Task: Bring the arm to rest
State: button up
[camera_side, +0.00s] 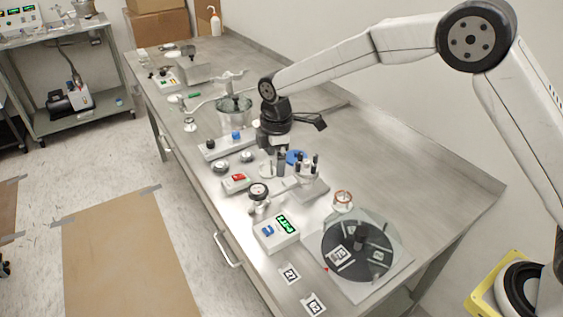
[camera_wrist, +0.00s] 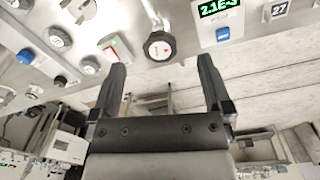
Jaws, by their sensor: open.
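My gripper (camera_wrist: 160,78) is open and empty in the wrist camera view, with its two black fingers spread apart. A round dial gauge (camera_wrist: 160,46) shows beyond the gap between the fingers and looks apart from them. In the side view my arm reaches from the right across the bench, and its black wrist end hangs over the bench's middle, above the knobs and the peg stand. The fingertips are hard to make out there.
A metal bench (camera_side: 455,188) carries a readout box (camera_side: 272,236), a red switch (camera_side: 237,178), a peg stand (camera_side: 312,188) and a black disc (camera_side: 345,263) on a plate. A glass vessel (camera_side: 233,118) stands behind the wrist. Bare bench lies at the right.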

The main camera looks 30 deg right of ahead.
jog(key=s+d+m+t, duration=0.1)
jog(key=s+d+m, duration=0.6)
jog(key=s, duration=0.5)
jog(key=s+d+m+t, duration=0.1)
jog(key=s+d+m, duration=0.6)
jog(key=s, duration=0.5)
jog(key=shift+s+d+m, duration=0.15)
jog(key=shift+d+m, duration=0.25)
jog(key=shift+d, duration=0.35)
